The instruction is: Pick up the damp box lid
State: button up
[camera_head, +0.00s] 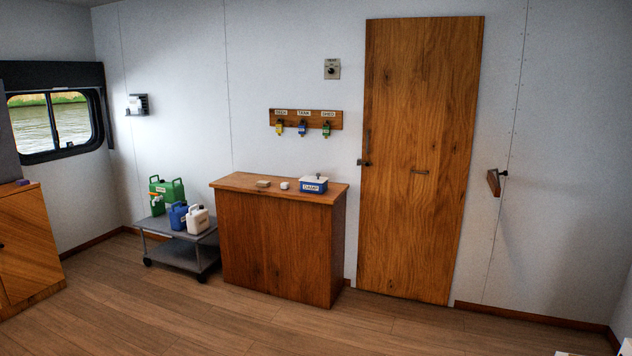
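The damp box (313,188) is a small blue box with a white label on its front, at the right end of the wooden counter. Its lid (308,180) is pale with a small dark knob on top and appears to sit on the box. The wooden counter (275,245) stands against the back wall, across the floor from me. My gripper is not in view. Small pale parts show at the bottom right corner, and I cannot tell what they are.
A tan block (263,184) and a small white item (284,185) lie on the counter. A grey trolley (162,227) with several jugs stands to its left. A wooden door (420,230) is to its right. The floor (200,320) before the counter is clear.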

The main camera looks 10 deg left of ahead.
aim_at(306, 178)
jog(key=i+j+u, duration=0.4)
jog(key=i, duration=0.7)
jog(key=i+j+u, duration=0.1)
jog(key=i+u, duration=0.35)
jog(key=i, duration=0.65)
jog(key=i+u, duration=0.1)
jog(key=i, duration=0.5)
jog(key=i+l, duration=0.15)
jog(key=i, duration=0.45)
jog(key=i+u, duration=0.15)
jog(key=i, duration=0.45)
jog(key=i+l+u, duration=0.2)
jog(key=i+u, duration=0.25)
jog(key=i+l+u, duration=1.1)
jog(key=l, duration=0.25)
jog(key=k+j, duration=0.05)
